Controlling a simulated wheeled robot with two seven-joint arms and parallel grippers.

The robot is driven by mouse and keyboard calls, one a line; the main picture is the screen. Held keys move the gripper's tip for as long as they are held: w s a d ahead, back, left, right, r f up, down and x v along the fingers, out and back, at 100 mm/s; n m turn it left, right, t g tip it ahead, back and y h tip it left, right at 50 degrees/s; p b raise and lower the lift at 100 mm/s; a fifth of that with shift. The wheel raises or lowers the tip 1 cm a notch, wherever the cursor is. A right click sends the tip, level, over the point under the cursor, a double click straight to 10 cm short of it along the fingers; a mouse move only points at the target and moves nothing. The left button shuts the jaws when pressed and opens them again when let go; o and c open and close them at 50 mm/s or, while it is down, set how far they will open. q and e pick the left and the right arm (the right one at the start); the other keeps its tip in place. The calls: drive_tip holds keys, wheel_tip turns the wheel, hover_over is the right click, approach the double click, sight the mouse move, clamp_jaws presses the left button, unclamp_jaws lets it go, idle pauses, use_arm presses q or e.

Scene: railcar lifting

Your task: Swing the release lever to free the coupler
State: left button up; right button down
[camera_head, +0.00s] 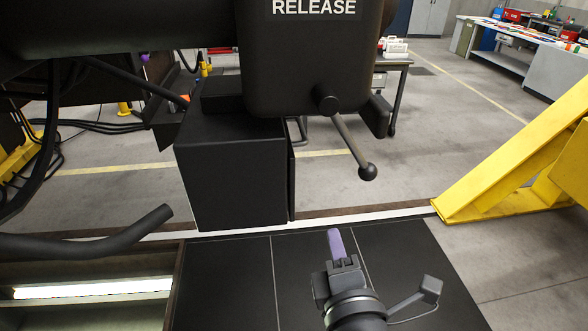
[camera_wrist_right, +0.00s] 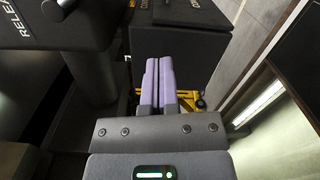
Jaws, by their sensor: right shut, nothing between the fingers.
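The release lever (camera_head: 352,143) is a thin grey rod with a dark ball at its end. It pivots on the front of the black coupler head (camera_head: 300,70), under the word RELEASE, and hangs down tilted to the right. My right gripper (camera_head: 336,240) is below the lever's ball, apart from it, with its purple fingers pointing up and away. In the right wrist view the purple fingers (camera_wrist_right: 157,82) are together and empty. The coupler head (camera_wrist_right: 65,25) with part of the word RELEASE shows at the left there; the lever is not clearly seen. My left gripper is not in view.
A black box (camera_head: 232,175) hangs left of the lever. A curved dark bar (camera_head: 90,243) reaches in from the left over a lit pit (camera_head: 90,288). A yellow stand (camera_head: 520,160) is at the right. Free space lies between lever and stand.

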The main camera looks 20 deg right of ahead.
sight(352, 143)
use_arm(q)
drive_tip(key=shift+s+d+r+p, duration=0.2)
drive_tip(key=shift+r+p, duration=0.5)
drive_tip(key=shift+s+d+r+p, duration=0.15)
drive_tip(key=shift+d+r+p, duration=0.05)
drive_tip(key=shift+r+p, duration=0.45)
use_arm(e)
drive_tip(key=w+d+r, duration=0.1)
drive_tip(key=w+d, duration=0.6)
drive_tip(key=w, duration=0.1)
drive_tip(key=shift+w+d+r, duration=0.25)
drive_tip(key=shift+d+r, duration=0.05)
drive_tip(key=shift+d, duration=0.05)
